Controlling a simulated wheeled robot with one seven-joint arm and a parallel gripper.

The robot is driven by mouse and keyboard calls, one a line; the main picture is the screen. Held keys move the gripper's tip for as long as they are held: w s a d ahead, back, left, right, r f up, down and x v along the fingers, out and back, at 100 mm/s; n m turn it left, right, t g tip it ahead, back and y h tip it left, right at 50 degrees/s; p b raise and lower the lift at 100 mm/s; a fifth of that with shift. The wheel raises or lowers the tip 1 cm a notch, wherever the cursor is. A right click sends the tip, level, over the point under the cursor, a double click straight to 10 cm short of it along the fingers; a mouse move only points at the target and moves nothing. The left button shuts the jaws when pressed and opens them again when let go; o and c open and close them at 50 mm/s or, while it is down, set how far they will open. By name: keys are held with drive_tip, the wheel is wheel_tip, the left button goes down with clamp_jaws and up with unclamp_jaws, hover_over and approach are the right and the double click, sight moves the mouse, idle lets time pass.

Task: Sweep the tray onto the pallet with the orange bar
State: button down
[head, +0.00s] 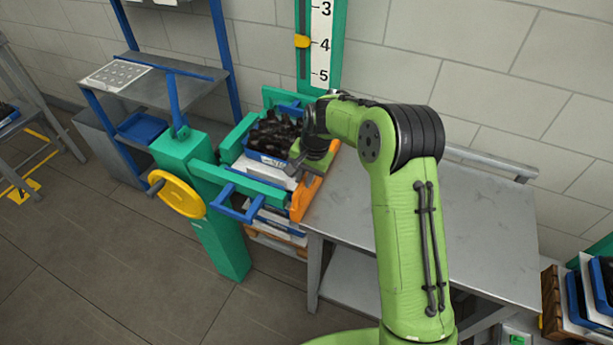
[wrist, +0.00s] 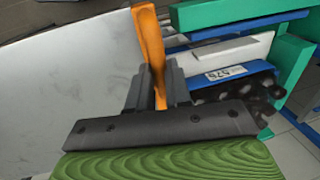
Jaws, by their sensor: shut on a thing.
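The orange bar (head: 304,197) lies along the right side of the green frame, by the near table's left edge. My gripper (head: 308,165) is shut on the bar; in the wrist view the orange bar (wrist: 149,45) rises between the dark fingers (wrist: 153,92). The blue tray (head: 262,158), holding dark bottles, sits inside the green frame, left of my gripper. The labelled blue tray (wrist: 225,76) also shows right of the fingers. Whether the bar touches the tray is unclear. The pallet (head: 277,246) shows as wood low under the frame, below stacked trays and white sheets.
A green press frame (head: 245,181) with a yellow handwheel (head: 176,193) and a blue handle (head: 236,210) stands left. A bare grey table (head: 450,215) lies to the right. A numbered scale (head: 321,42) rises behind. More loaded trays (head: 590,290) stand at the far right.

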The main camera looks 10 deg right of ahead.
drive_tip(key=shift+w+a+r, duration=0.15)
drive_tip(key=shift+a, duration=0.05)
drive_tip(key=c, duration=1.1)
unclamp_jaws()
drive_tip(key=shift+w+a, duration=0.1)
drive_tip(key=shift+a, duration=0.05)
drive_tip(key=shift+o, duration=0.2)
drive_tip(key=shift+d, duration=0.2)
drive_tip(key=p+v, duration=0.1)
drive_tip(key=v, duration=1.4)
drive_tip(key=shift+r, duration=0.3)
